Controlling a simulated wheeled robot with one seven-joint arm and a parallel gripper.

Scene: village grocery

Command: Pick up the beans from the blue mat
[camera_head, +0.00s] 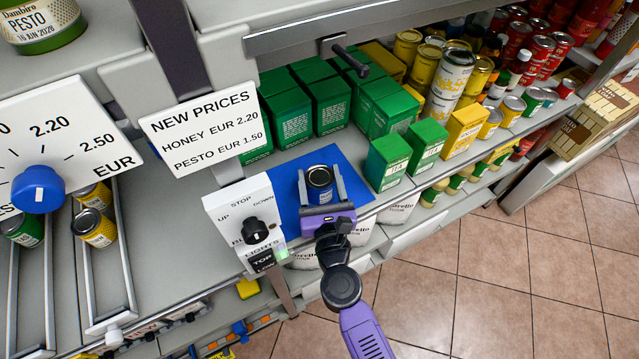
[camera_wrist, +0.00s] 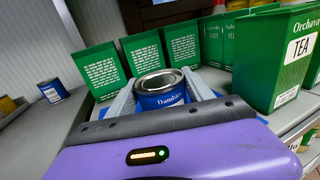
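The blue mat (camera_head: 287,172) lies on the shelf top, right of the switch panel. A small can with a dark-blue label and grey metal lid (camera_head: 320,178) stands upright on it; I take it for the beans. The wrist view shows this can (camera_wrist: 162,100) with "Dambiro" on its label. My gripper (camera_head: 320,184) reaches in low over the mat, its two grey fingers on either side of the can. The fingers (camera_wrist: 160,88) run close along the can's sides. Whether they press on it or leave a thin gap, I cannot tell.
Green tea boxes (camera_head: 388,160) stand close right of the mat, and more green boxes (camera_head: 295,115) stand behind it. The switch panel (camera_head: 245,222) is close on the left. A price sign (camera_head: 205,130) and a horizontal rail hang above. Another blue can (camera_wrist: 53,92) stands farther left.

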